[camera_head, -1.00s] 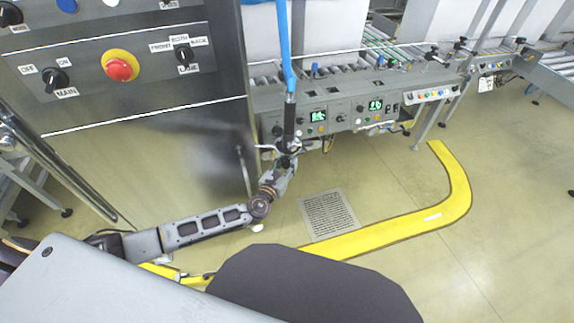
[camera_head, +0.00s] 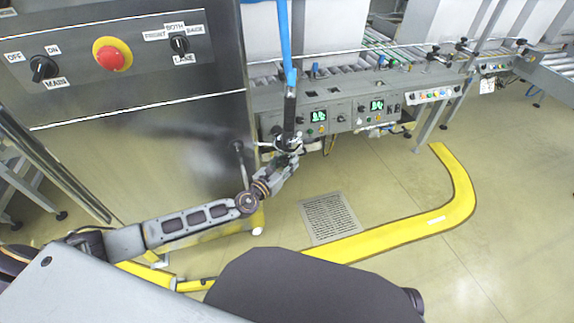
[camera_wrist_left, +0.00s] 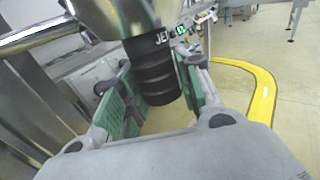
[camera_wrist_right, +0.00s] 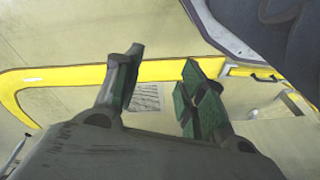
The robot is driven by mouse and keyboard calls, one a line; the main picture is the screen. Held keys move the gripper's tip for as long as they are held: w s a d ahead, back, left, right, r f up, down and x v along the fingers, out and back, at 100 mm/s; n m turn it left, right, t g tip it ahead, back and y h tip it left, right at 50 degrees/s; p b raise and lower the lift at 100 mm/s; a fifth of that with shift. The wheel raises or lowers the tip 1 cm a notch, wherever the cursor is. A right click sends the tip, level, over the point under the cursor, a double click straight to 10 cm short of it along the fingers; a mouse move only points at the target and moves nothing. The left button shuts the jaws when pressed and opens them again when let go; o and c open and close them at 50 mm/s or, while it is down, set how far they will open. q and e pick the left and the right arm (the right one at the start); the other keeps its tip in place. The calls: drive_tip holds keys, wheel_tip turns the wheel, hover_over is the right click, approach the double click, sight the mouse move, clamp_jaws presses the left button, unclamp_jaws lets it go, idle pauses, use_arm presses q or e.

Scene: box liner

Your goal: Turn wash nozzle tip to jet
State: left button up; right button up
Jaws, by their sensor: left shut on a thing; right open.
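The wash nozzle (camera_head: 290,107) hangs on a blue hose (camera_head: 285,45) in front of the machine. Its ribbed black tip (camera_wrist_left: 158,78) fills the middle of the left wrist view, with the word JET on the dark body just above it. My left gripper (camera_head: 287,146) is at the lower end of the nozzle, shut on the tip. Its green-padded fingers stand on either side of the tip, and their exact contact is partly hidden. My right gripper (camera_wrist_right: 160,85) is open and empty above the floor in the right wrist view; it is not in the head view.
A steel cabinet (camera_head: 140,150) with knobs and a red stop button (camera_head: 113,54) stands at left. A conveyor (camera_head: 345,95) with control panels and green displays is behind the nozzle. A floor grate (camera_head: 330,218) and yellow floor line (camera_head: 455,210) lie on open floor.

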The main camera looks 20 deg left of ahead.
sight(283, 165)
use_arm(q)
drive_tip(key=shift+m+h+b, duration=0.5)
drive_tip(key=shift+h+b, duration=0.3)
drive_tip(key=shift+b, duration=0.65)
drive_tip(key=shift+r+m+g+h+b, duration=0.1)
drive_tip(key=shift+m+g+h+b, duration=0.35)
drive_tip(key=shift+b, duration=0.8)
use_arm(e)
wheel_tip(283, 165, up, 8)
drive_tip(key=a+t, duration=0.1)
drive_tip(key=shift+w+a+f+t+y, duration=0.2)
drive_tip(key=shift+w+t+y, duration=0.1)
drive_tip(key=shift+w+y, duration=0.1)
use_arm(q)
drive_tip(key=shift+h, duration=0.25)
drive_tip(key=o, duration=1.1)
drive_tip(key=shift+c, duration=0.2)
drive_tip(key=shift+s+a, duration=0.1)
drive_tip(key=shift+s, duration=0.05)
drive_tip(key=shift+v, duration=3.6)
